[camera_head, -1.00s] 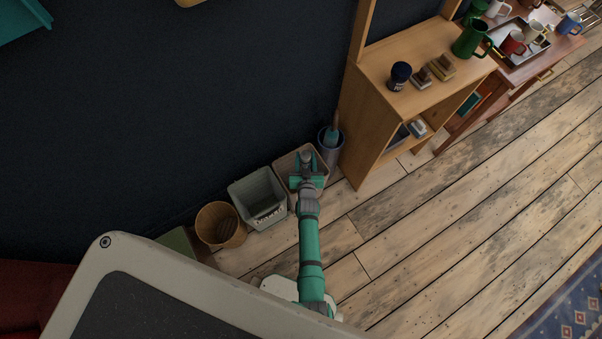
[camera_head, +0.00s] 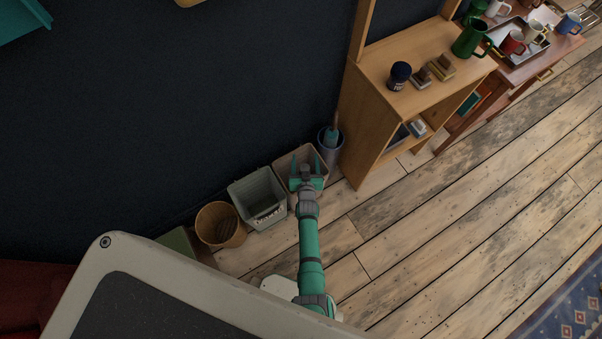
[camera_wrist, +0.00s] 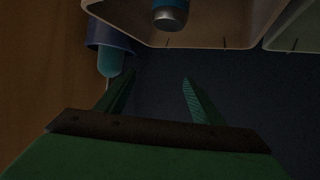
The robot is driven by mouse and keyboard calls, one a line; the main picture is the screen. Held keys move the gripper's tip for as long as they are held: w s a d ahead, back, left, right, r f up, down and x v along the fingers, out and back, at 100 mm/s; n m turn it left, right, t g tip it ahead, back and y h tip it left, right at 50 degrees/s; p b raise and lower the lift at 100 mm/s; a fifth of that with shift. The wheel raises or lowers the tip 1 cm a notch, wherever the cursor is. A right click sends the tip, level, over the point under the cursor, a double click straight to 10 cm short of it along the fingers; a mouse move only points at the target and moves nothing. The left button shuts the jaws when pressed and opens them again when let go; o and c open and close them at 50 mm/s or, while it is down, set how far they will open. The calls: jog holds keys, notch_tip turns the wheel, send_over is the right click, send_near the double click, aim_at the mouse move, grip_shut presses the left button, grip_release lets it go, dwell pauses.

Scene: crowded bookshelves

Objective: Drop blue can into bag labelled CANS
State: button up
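A can with a blue body and a pale metallic end (camera_wrist: 170,14) shows at the top of the wrist view, within the outline of the beige bin (camera_wrist: 120,33). I cannot tell its depth in the bin. In the head view my gripper (camera_head: 306,174) is over this beige bin (camera_head: 283,165), which partly hides behind it. In the wrist view my gripper (camera_wrist: 159,80) has its fingers apart with nothing between them. A grey bin (camera_head: 241,190) with an unreadable dark label stands to the left. No label reading CANS is legible.
A round wicker basket (camera_head: 205,224) stands left of the grey bin. A blue cylindrical holder (camera_head: 328,155) with a teal object stands right of the beige bin, next to the wooden shelf (camera_head: 362,125). The wooden floor (camera_head: 430,240) in front is clear.

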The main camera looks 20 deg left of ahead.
jog(key=shift+s+d, duration=0.1)
dwell(0.3)
jog(key=shift+s+d+r, duration=0.3)
jog(key=shift+s+d, duration=0.05)
jog(key=shift+s, duration=0.05)
jog(key=v, duration=0.9)
jog(key=shift+s, duration=0.25)
jog(key=shift+a+r, duration=0.1)
